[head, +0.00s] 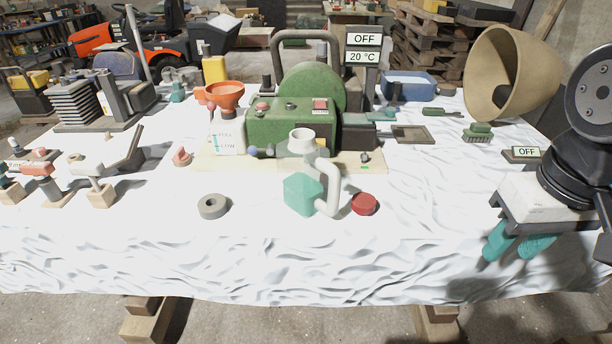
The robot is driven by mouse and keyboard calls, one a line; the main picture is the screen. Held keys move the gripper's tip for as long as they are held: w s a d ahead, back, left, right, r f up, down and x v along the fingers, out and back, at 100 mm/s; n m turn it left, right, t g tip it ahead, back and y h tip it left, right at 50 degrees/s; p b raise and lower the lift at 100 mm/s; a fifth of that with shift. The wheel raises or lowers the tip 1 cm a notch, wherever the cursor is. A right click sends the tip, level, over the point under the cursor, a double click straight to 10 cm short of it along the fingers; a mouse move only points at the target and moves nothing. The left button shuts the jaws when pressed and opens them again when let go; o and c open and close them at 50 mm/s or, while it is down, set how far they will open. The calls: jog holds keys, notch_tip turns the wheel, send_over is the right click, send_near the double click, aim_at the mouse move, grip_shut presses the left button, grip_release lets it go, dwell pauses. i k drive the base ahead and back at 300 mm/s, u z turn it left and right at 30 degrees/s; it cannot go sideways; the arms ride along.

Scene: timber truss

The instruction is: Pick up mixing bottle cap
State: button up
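A small round red cap (364,204), which looks like the mixing bottle cap, lies on the white cloth right of centre. Just left of it stands a bottle with a teal lower part, a pale neck and a curved pale handle (304,192). The bottle's mouth is uncovered. My gripper (506,256) hangs at the right, well to the right of the cap. Its two teal fingers point down and look slightly apart, with nothing seen between them.
A grey tape-like ring (212,206) lies left of the bottle. A green machine (292,124) on a wooden board stands behind, with an orange funnel (224,96) at its left. A beige horn (508,74) stands behind my arm. The cloth between cap and gripper is clear.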

aim_at(363, 204)
jog(key=u, duration=0.05)
jog(key=k, duration=0.5)
jog(key=z, duration=0.7)
jog(key=i, duration=0.75)
jog(key=u, duration=0.65)
